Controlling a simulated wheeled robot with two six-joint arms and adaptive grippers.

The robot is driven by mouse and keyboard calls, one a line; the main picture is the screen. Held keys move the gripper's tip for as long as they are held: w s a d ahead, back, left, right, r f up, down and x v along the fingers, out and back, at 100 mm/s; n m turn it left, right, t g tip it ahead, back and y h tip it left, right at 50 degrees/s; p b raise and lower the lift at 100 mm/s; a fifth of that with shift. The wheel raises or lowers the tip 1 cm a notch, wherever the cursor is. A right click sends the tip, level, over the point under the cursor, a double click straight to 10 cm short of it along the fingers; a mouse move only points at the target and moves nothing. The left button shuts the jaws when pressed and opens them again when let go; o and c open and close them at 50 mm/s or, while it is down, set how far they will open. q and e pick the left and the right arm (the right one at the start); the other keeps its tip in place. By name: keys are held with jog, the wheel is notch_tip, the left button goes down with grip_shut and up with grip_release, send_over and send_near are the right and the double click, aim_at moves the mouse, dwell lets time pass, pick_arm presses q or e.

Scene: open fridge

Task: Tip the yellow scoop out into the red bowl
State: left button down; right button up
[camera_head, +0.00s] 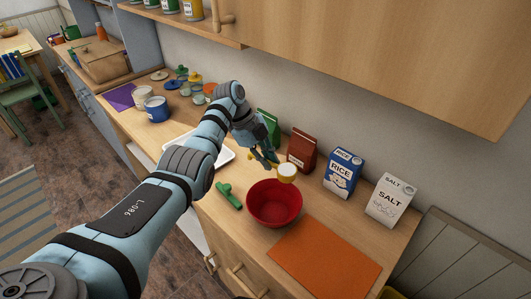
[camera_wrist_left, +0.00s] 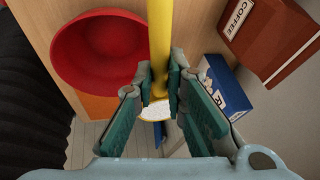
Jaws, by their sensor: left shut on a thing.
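The yellow scoop (camera_head: 287,174) has a round cup with white contents at its top. It shows just behind the red bowl's far rim in the head view, and appears roughly level. My left gripper (camera_head: 266,160) is shut on its handle. In the left wrist view the yellow handle (camera_wrist_left: 159,40) runs between the fingers (camera_wrist_left: 160,87), and white contents (camera_wrist_left: 157,111) show in the cup. The red bowl (camera_head: 274,206) stands upright on the counter; its visible inside looks empty. It also shows at upper left in the left wrist view (camera_wrist_left: 108,52). My right gripper is out of view.
A brown coffee bag (camera_head: 301,150), rice box (camera_head: 342,173) and salt box (camera_head: 390,201) stand along the wall. A green object (camera_head: 229,196) lies left of the bowl. An orange mat (camera_head: 325,262) lies right of it. A wall cabinet (camera_head: 380,50) overhangs the counter.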

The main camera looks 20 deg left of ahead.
pick_arm(q)
jog(key=shift+w+f+b, duration=0.15)
jog(key=shift+f+b, duration=0.2)
jog(key=shift+f, duration=0.3)
jog(key=shift+a+f+b, duration=0.15)
jog(key=shift+f+b, duration=0.15)
jog(key=shift+b, duration=0.05)
jog(key=shift+s+f+b, duration=0.25)
jog(key=shift+f+b, duration=0.2)
jog(key=shift+b, duration=0.15)
jog(key=shift+s+f+b, duration=0.2)
jog(key=shift+f+b, duration=0.25)
jog(key=shift+b, duration=0.1)
jog(key=shift+f, duration=0.15)
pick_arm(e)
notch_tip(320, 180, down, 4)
pick_arm(q)
jog(key=t+p, duration=0.1)
jog(key=p, duration=0.1)
jog(key=t+p, duration=0.1)
jog(key=p, duration=0.1)
jog(key=shift+a+r, duration=0.1)
jog(key=shift+r, duration=0.3)
jog(key=shift+f+m+t+h, duration=0.15)
jog(key=shift+m+t+h, duration=0.15)
jog(key=shift+t, duration=0.1)
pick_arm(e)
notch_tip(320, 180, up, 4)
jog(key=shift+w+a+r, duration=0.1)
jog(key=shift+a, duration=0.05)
